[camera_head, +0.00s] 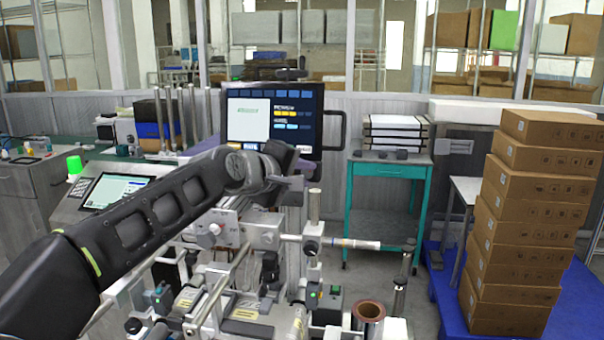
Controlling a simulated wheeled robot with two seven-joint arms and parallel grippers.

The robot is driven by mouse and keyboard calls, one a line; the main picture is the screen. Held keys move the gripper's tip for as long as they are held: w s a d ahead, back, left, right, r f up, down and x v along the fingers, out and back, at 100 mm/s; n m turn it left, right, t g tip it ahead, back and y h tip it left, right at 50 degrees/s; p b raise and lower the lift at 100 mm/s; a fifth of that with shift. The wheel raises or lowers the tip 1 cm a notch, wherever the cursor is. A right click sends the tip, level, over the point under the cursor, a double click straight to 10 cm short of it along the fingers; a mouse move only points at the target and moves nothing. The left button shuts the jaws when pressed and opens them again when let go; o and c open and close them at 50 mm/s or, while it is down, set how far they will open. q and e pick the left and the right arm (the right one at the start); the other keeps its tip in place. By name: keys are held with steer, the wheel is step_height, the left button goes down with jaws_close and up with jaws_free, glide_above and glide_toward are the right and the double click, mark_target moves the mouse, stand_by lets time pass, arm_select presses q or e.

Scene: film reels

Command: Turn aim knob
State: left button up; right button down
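My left arm reaches in from the left to the middle of the film-reel machine (240,300). My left gripper (290,185) is at the arm's far end, in front of the lower edge of the monitor (272,118). Its fingers are small and partly hidden by the wrist, so their opening is unclear. I cannot tell which part is the aim knob. My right gripper is not in view.
A tilted touch panel (115,190) with a green lamp (74,165) stands at the left. A horizontal roller (350,243) juts right from the machine. A teal cart (388,172) stands behind. Stacked cardboard boxes (525,220) stand on a blue pallet (447,305) at right.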

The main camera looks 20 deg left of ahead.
arm_select(q)
steer(key=o, duration=0.4)
steer(key=b+v, duration=0.2)
steer(key=v, duration=0.5)
steer(key=shift+s, duration=0.4)
steer(key=shift+r, duration=0.15)
